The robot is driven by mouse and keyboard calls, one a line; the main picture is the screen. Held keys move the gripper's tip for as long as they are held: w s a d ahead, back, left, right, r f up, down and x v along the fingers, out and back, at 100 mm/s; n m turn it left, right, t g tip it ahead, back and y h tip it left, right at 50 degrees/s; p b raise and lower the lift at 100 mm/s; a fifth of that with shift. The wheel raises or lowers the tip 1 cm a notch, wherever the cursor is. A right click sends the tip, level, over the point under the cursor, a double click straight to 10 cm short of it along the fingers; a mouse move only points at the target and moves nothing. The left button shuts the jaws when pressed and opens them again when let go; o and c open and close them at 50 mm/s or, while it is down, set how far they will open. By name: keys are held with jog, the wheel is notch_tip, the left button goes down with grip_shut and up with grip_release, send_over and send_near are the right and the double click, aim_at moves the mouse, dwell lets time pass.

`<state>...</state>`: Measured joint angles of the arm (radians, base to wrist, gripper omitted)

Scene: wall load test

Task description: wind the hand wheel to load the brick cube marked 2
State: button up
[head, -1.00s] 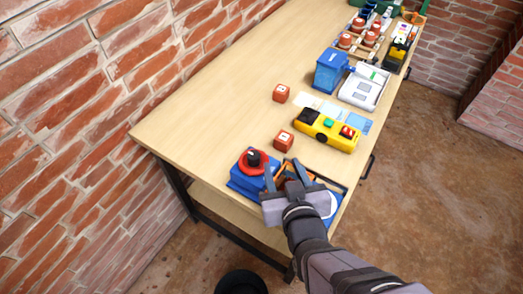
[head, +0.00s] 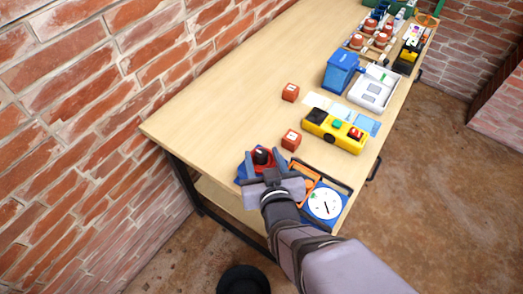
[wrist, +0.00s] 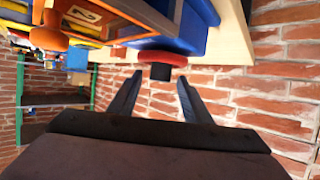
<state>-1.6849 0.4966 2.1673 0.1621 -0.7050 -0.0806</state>
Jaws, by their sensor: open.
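The red hand wheel (head: 259,168) with its black knob (head: 262,156) sits on a blue base at the near end of the bench. In the wrist view the red wheel (wrist: 150,57) and black knob (wrist: 161,73) lie just ahead of the fingertips. My gripper (head: 266,163) is open and empty over the wheel, with the knob between its fingers' lines; I cannot tell whether it touches. The white dial (head: 325,203) and orange frame (head: 303,184) are beside the wheel. An orange face with a pale mark (wrist: 85,15) shows in the wrist view; its number is unclear.
Two brick cubes stand on the bench, one near (head: 291,139) and one farther back (head: 290,92); their marks are too small to read. A yellow device (head: 335,131) and a blue-and-white machine (head: 373,90) stand along the right edge. The bench's left side is clear.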

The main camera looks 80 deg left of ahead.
jog(key=shift+x, duration=1.2)
jog(key=c, duration=1)
jog(key=shift+c, duration=0.2)
